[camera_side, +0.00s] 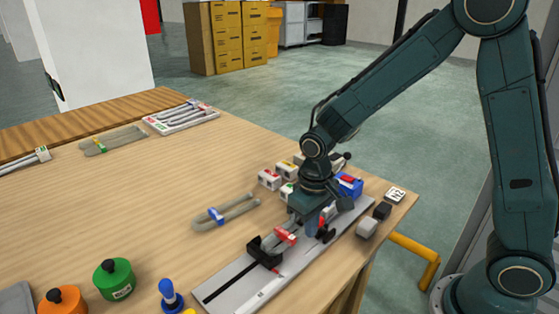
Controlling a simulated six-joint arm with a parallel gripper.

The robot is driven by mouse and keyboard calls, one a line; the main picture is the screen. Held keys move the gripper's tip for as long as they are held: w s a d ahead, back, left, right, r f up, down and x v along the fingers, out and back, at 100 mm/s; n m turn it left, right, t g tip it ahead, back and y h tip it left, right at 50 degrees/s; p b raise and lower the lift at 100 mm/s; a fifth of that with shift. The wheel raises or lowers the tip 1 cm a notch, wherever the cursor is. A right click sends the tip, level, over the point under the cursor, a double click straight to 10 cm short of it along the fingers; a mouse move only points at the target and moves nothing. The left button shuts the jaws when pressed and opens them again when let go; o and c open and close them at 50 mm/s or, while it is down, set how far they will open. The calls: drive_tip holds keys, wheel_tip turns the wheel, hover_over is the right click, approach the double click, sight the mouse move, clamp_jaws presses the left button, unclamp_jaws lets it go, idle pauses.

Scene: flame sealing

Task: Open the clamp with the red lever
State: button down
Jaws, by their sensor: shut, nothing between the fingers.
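A grey rail plate (232,281) lies along the table's right edge. A black clamp (262,251) stands on it, with a small red piece (277,271) low at its front that may be its lever. A grey bent tube with a red-and-white band (286,236) runs from the clamp toward my gripper. My gripper (313,229) is shut, low over the plate, to the upper right of the clamp and apart from it. Its wrist hides part of the plate. A blue block with a red top (349,185) stands behind my wrist. I cannot tell whether the clamp is open.
Small white blocks (269,179) and a blue-banded tube (228,210) lie left of my wrist. Green (114,279) and orange (63,302) jars and a blue-knobbed object (170,296) stand in front. Dark and grey blocks (368,228) sit at the right edge.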

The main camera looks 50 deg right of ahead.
drive_tip(key=shift+d, duration=0.35)
drive_tip(key=shift+d+r, duration=0.2)
drive_tip(key=shift+d, duration=0.5)
drive_tip(key=shift+s+d, duration=0.15)
drive_tip(key=shift+d+r, duration=0.25)
drive_tip(key=shift+d, duration=0.25)
idle(0.3)
drive_tip(key=shift+d, duration=0.85)
idle(0.3)
drive_tip(key=shift+a, duration=0.5)
drive_tip(key=shift+a, duration=0.15)
drive_tip(key=shift+r, duration=0.1)
